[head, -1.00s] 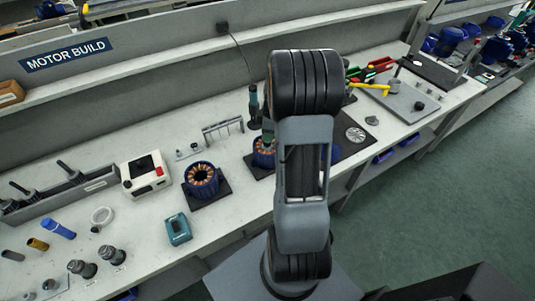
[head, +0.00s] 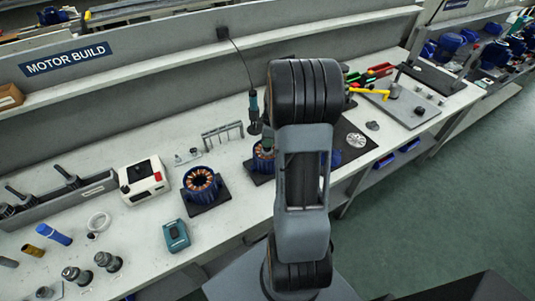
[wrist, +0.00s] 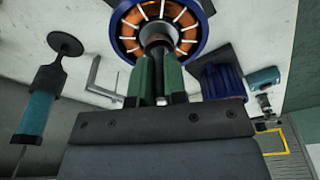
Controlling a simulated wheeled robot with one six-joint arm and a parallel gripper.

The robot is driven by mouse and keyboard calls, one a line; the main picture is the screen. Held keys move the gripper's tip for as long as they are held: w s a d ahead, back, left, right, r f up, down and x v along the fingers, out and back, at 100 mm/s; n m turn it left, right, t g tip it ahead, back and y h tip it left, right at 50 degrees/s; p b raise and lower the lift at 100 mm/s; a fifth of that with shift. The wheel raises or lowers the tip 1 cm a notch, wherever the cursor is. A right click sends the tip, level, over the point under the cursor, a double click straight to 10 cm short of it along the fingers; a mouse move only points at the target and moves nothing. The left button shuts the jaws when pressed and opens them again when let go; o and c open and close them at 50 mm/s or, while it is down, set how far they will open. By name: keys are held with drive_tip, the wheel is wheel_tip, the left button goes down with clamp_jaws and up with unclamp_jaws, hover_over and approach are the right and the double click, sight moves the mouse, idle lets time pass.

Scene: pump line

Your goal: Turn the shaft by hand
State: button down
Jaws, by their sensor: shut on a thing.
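In the wrist view, the two green fingers of my gripper (wrist: 158,72) are shut on the end of a shaft (wrist: 157,41). The shaft stands in the middle of a motor stator with copper windings (wrist: 183,22) and a blue housing (wrist: 204,8). In the head view that blue motor (head: 262,160) shows only in part beside my arm, which hides the gripper and the shaft there. How far the shaft is turned cannot be told.
A second blue stator (head: 201,184) sits on a dark mat to the left. A hanging teal screwdriver (head: 254,108) is close behind the motor. Tools lie at the back right.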

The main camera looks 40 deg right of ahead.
drive_tip(key=n+b, duration=0.1)
drive_tip(key=n, duration=0.2)
drive_tip(key=shift+f+n+b, duration=0.1)
drive_tip(key=shift+n+b, duration=0.2)
drive_tip(key=shift+n, duration=0.1)
drive_tip(key=n+g, duration=0.1)
drive_tip(key=n, duration=0.3)
drive_tip(key=m+b, duration=0.1)
drive_tip(key=m, duration=0.3)
drive_tip(key=shift+m+t, duration=0.4)
drive_tip(key=m, duration=0.6)
drive_tip(key=shift+t+b, duration=0.3)
drive_tip(key=shift+b, duration=0.05)
drive_tip(key=c, duration=1.6)
unclamp_jaws()
drive_tip(key=shift+m, duration=0.6)
drive_tip(key=o, duration=0.5)
drive_tip(key=shift+c, duration=0.5)
